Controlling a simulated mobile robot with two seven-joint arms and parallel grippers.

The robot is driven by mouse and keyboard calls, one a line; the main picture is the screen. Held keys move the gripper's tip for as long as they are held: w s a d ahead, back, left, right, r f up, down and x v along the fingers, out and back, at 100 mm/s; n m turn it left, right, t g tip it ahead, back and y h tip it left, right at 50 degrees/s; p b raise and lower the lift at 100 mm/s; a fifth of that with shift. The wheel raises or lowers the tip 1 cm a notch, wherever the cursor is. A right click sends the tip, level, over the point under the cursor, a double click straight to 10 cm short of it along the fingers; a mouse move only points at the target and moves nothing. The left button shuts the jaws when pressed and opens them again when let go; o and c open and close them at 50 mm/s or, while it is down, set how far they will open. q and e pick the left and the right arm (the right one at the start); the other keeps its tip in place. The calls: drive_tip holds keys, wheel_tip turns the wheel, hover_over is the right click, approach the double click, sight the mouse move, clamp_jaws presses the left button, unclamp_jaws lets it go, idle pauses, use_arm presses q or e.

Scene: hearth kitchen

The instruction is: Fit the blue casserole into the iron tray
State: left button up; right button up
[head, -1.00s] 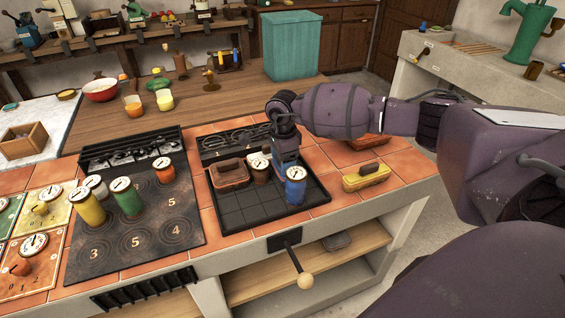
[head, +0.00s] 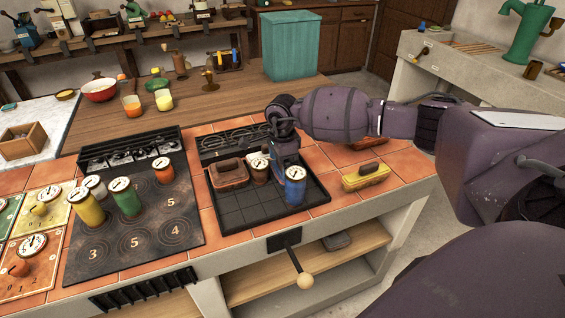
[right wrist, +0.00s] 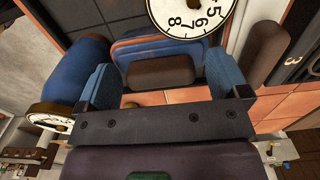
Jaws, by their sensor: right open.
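The iron tray (head: 240,212) is black with a grid floor and lies on the tiled counter. My right gripper (head: 286,158) is low over its right back part, fingers down. In the right wrist view a blue casserole (right wrist: 128,47) with a brown handle (right wrist: 160,70) lies between the two open fingers of my right gripper (right wrist: 160,80). Whether the fingers touch the handle cannot be told. In the head view the gripper hides the casserole, so how it sits in the tray cannot be told. My left gripper is out of view.
A reddish casserole (head: 229,174), a brown dial-topped pot (head: 260,175) and a blue dial-topped pot (head: 295,190) stand in the tray, close around my gripper. The tray's front left grid is free. A yellow casserole (head: 365,179) sits right of it; a stove (head: 110,255) stands left.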

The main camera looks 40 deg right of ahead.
wheel_tip(320, 180, up, 12)
drive_tip(key=shift+r+p, duration=0.15)
drive_tip(key=shift+p, duration=0.2)
idle(0.5)
